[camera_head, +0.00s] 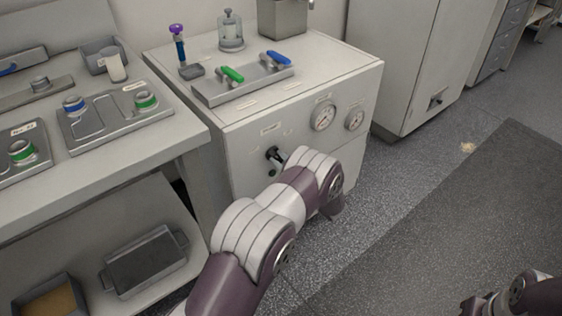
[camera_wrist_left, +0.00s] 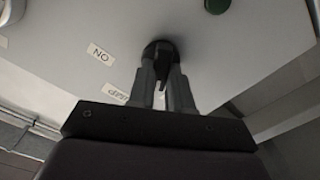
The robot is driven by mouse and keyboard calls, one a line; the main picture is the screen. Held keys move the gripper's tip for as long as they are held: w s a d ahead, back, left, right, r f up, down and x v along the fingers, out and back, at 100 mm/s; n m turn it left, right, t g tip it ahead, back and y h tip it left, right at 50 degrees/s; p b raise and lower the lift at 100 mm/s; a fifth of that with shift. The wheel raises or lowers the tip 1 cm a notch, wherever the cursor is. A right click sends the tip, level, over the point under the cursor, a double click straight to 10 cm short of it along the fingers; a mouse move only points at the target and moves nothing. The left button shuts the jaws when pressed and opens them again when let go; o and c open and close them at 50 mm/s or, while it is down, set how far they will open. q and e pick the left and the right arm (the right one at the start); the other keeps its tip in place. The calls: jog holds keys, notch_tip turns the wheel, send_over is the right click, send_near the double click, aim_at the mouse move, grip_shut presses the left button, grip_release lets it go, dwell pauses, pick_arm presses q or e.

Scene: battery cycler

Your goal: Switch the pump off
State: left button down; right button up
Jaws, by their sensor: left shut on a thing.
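The pump's black rotary switch (camera_head: 271,153) is on the front face of the grey-white cabinet. In the left wrist view the switch (camera_wrist_left: 160,50) sits at the tips of the two grey fingers. My left gripper (camera_wrist_left: 162,85) is shut on it; in the head view my forearm largely hides the hand. Left of the switch in the wrist view are an ON label (camera_wrist_left: 100,52) and a lower OFF label (camera_wrist_left: 116,94), both upside down. The fingers partly cover the switch, so its exact setting is hard to read. My right gripper is not clearly visible.
Two dial gauges (camera_head: 323,116) are right of the switch. A green round part (camera_wrist_left: 216,4) shows near it in the wrist view. A tray with green and blue handles (camera_head: 245,82) is on the cabinet top. The bench (camera_head: 150,148) stands left; open floor (camera_head: 420,200) lies right.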

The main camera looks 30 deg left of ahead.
dwell(0.4)
pick_arm(q)
jog(key=c, duration=1)
grip_release()
jog(key=shift+c, duration=0.2)
jog(key=p+v, duration=0.1)
jog(key=v, duration=1.1)
jog(key=shift+s+d+p, duration=0.2)
jog(key=shift+d+p, duration=0.1)
jog(key=shift+p, duration=0.1)
jog(key=shift+f, duration=0.1)
